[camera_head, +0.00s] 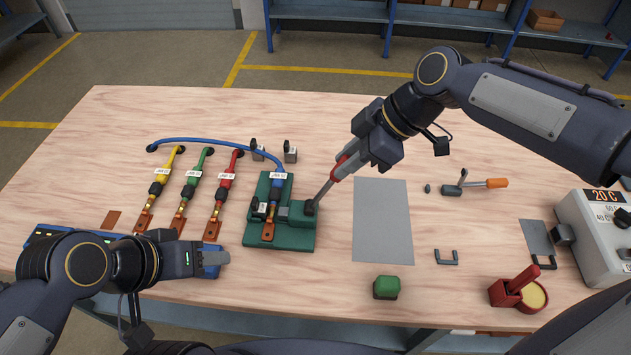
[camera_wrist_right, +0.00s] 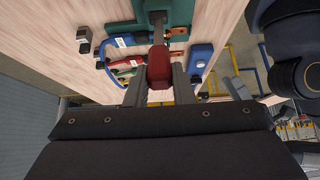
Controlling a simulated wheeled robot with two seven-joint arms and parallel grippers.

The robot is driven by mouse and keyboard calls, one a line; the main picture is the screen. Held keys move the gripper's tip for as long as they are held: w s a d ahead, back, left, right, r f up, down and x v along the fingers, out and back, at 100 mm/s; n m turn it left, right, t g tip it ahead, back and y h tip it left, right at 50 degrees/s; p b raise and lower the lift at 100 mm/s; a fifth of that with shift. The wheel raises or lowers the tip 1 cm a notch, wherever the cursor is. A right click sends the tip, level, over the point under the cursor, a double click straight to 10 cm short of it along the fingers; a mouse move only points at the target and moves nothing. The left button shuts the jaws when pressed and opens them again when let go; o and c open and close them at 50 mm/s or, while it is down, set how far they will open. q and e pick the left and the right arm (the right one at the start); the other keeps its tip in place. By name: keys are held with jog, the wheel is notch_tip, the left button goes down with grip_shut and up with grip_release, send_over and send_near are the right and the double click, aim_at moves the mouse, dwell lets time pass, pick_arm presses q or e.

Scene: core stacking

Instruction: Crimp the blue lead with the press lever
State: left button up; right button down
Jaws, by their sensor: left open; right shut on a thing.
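The blue lead (camera_head: 277,186) arches from a hole at the left into the green press (camera_head: 285,238), its copper lug (camera_head: 268,231) lying on the press base. The press lever (camera_head: 322,193) is a grey rod tilted up to the right, with a red grip (camera_wrist_right: 158,68) at its end. My right gripper (camera_head: 346,160) is shut on that red grip; in the right wrist view its fingers (camera_wrist_right: 158,88) sit on both sides of it.
Yellow (camera_head: 159,182), green (camera_head: 191,182) and red (camera_head: 223,187) leads lie left of the press. A grey mat (camera_head: 383,220) lies right of it, bare. A green block (camera_head: 386,287), a red pot (camera_head: 516,292) and a temperature unit (camera_head: 594,230) stand further right.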

jog(key=shift+d+f, duration=0.1)
pick_arm(q)
notch_tip(320, 180, down, 3)
jog(key=b, duration=0.2)
jog(key=shift+r+b, duration=0.1)
jog(key=shift+b, duration=0.3)
pick_arm(e)
jog(key=d+f, duration=0.1)
jog(key=d, duration=0.1)
jog(key=d+f, duration=0.1)
jog(key=d, duration=0.1)
jog(key=shift+f, duration=0.2)
pick_arm(q)
jog(key=shift+f+b, duration=1.6)
jog(key=shift+f, duration=0.05)
pick_arm(e)
jog(key=shift+d+f, duration=1.5)
jog(key=shift+f, duration=0.2)
pick_arm(q)
jog(key=shift+f, duration=0.1)
pick_arm(e)
jog(key=shift+f, duration=0.1)
pick_arm(q)
jog(key=shift+f, duration=0.1)
pick_arm(e)
jog(key=c, duration=1.7)
grip_release()
jog(key=shift+d+f, duration=0.1)
jog(key=shift+f, duration=0.05)
jog(key=o, duration=0.5)
